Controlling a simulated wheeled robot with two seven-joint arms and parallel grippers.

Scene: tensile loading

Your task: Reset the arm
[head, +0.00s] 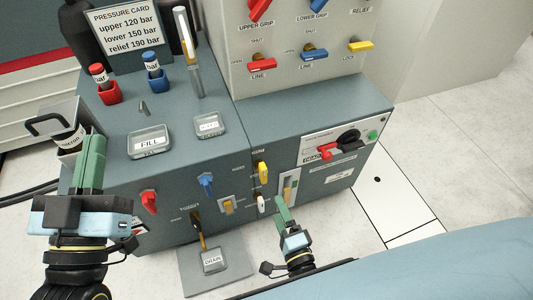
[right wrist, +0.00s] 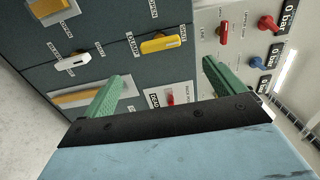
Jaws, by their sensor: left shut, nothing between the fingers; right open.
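My left gripper (head: 93,142) is at the left of the head view, its green fingers together and empty. It is in front of the left end of the grey-blue cabinet, close to a grey container with a black handle (head: 48,122); I cannot tell whether they touch. My right gripper (head: 281,203) is low in front of the cabinet's front panel, below a yellow lever (head: 262,171) and near a white lever (head: 262,203). In the right wrist view its two green fingers (right wrist: 160,84) are wide apart with nothing between them. The yellow lever (right wrist: 160,43) and white lever (right wrist: 79,62) show beyond them.
The cabinet (head: 225,150) carries red and blue holders, FILL and another labelled tray, and a pressure card (head: 124,22). Red (head: 149,202) and blue levers are on its front. A DRAIN tray (head: 212,260) lies low in front. The floor at right (head: 470,150) is clear.

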